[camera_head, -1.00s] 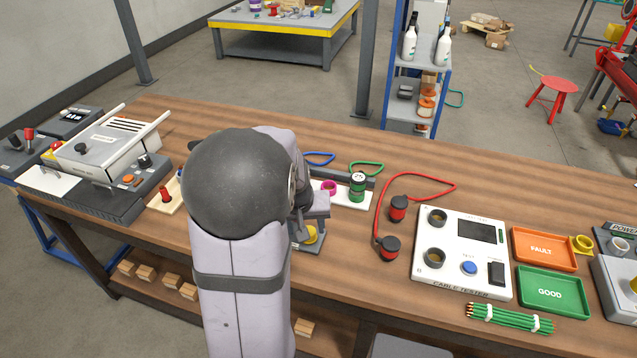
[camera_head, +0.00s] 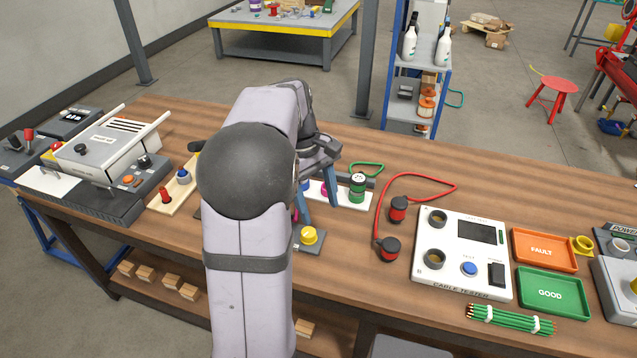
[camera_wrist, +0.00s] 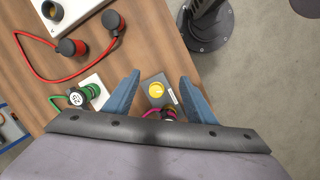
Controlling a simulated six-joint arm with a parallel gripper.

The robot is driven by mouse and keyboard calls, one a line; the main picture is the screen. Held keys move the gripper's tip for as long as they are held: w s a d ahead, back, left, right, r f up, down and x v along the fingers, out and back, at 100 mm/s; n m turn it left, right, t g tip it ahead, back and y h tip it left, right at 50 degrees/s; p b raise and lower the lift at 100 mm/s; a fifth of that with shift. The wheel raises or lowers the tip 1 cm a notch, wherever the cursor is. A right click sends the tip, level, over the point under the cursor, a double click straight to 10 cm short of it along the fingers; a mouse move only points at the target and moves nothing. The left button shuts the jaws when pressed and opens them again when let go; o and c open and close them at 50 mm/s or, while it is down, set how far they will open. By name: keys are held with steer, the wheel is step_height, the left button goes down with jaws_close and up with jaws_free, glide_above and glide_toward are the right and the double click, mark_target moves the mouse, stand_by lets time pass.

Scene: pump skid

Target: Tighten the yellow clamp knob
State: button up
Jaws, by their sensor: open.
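The yellow clamp knob (camera_head: 309,236) sits on a small grey base plate (camera_head: 313,246) near the front edge of the wooden bench. In the wrist view the round yellow knob (camera_wrist: 156,89) lies between my two blue fingers as seen from above. My gripper (camera_head: 319,215) is open and empty, its fingers pointing down behind the knob in the head view. The wrist view also shows my gripper (camera_wrist: 160,76) with a wide gap between the fingers. I cannot tell the exact height of the fingertips above the plate.
A white plate with a green-capped connector (camera_head: 357,187) stands close to the right of the fingers. A red cable (camera_head: 418,176) with two plugs and the cable tester (camera_head: 462,253) lie further right. A pink ring (camera_wrist: 152,112) shows near the knob. Bench around the red cable is partly clear.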

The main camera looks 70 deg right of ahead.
steer(key=shift+n+g+y, duration=0.3)
steer(key=shift+n+g, duration=0.1)
steer(key=shift+w+d+r, duration=0.3)
steer(key=shift+d+r, duration=0.3)
steer(key=shift+d, duration=0.3)
steer(key=shift+w+d+r, duration=0.25)
steer(key=shift+d+r, duration=0.3)
steer(key=shift+d, duration=0.35)
